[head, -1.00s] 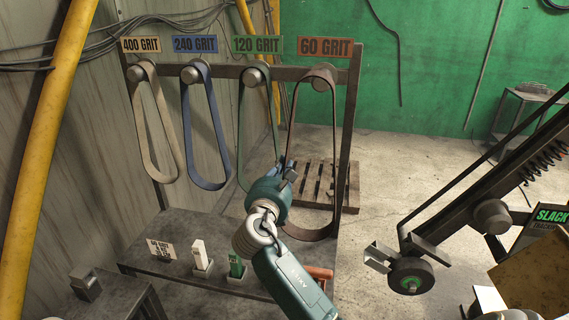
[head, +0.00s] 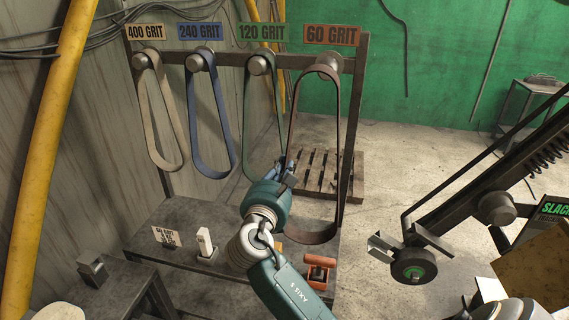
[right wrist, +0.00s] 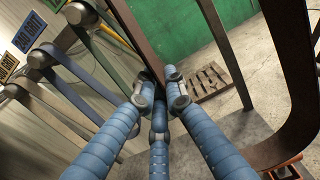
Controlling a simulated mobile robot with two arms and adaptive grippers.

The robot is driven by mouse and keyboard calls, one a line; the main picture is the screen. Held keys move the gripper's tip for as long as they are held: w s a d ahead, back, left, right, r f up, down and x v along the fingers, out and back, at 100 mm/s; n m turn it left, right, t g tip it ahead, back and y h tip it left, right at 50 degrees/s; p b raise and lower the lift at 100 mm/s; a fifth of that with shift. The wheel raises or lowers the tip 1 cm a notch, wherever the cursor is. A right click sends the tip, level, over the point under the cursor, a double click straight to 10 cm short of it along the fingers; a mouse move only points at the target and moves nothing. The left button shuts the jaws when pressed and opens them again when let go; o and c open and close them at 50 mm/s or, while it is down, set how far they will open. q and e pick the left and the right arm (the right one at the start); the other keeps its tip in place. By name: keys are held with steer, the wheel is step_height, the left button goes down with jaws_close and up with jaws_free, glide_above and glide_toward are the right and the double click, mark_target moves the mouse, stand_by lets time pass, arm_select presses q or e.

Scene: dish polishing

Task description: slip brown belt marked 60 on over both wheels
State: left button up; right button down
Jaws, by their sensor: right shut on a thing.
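The brown belt (head: 339,150) hangs as a long loop from the peg under the 60 GRIT sign (head: 331,36). My right gripper (head: 287,170) is at the left strand of this belt, about halfway down. In the right wrist view its blue fingers (right wrist: 160,92) are closed on the brown strand (right wrist: 143,38); the exact contact is partly hidden. The machine's small black wheel with a green hub (head: 414,267) is at the lower right, at the end of a slanted dark arm. A second wheel cannot be made out clearly. My left gripper is out of view.
Green (head: 262,110), blue (head: 217,110) and beige (head: 150,110) belts hang to the left of the brown one. A bench (head: 190,275) with small blocks stands below. A pallet (head: 352,185) lies behind. Open floor separates the rack from the machine's slanted arm (head: 470,200).

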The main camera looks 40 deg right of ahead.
steer(key=shift+s+a+r, duration=0.1)
steer(key=shift+s+a, duration=0.1)
steer(key=shift+v, duration=2.95)
